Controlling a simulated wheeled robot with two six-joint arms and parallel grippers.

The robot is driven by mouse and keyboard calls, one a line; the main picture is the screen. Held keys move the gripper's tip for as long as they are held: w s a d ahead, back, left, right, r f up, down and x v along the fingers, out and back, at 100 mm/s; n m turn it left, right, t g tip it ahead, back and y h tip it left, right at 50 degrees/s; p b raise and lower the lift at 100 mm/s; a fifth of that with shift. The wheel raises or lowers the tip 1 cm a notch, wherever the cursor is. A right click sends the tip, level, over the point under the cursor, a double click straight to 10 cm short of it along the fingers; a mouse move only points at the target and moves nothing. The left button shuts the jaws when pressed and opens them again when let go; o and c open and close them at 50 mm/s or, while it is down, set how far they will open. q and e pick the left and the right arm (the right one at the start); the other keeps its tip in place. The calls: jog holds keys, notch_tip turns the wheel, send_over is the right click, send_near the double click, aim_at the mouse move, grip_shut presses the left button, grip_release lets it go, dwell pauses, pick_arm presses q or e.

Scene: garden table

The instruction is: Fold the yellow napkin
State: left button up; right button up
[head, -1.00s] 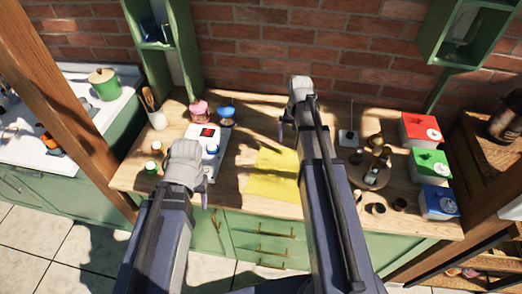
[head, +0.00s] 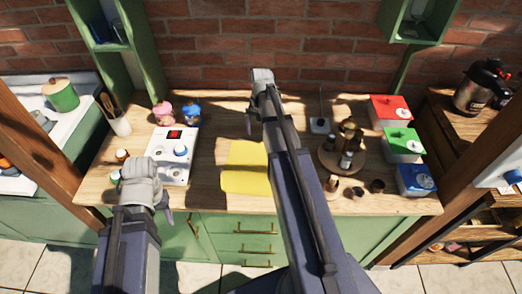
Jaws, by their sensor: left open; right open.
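The yellow napkin (head: 243,168) lies flat on the wooden table, near its front edge and left of my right arm. Its right side is partly covered by that arm, so I cannot tell its full outline or whether any part is folded. My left gripper (head: 166,214) is open and empty at the table's front edge, left of the napkin and in front of the white device. My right gripper (head: 249,122) is open and empty behind the napkin, towards the brick wall, and apart from the cloth.
A white device with a red display (head: 173,153) stands left of the napkin. Pink and blue jars (head: 191,112) stand behind it. A round wooden tray (head: 328,160) with bottles stands right of my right arm. Red, green and blue boxes (head: 416,179) line the right end.

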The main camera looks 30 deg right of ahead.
aim_at(261, 146)
notch_tip(261, 146, down, 6)
jog(key=b, duration=0.5)
jog(key=shift+f, duration=0.25)
pick_arm(q)
notch_tip(261, 146, down, 6)
jog(key=shift+f, duration=0.15)
pick_arm(e)
jog(key=shift+r, duration=0.1)
jog(key=shift+c, duration=0.5)
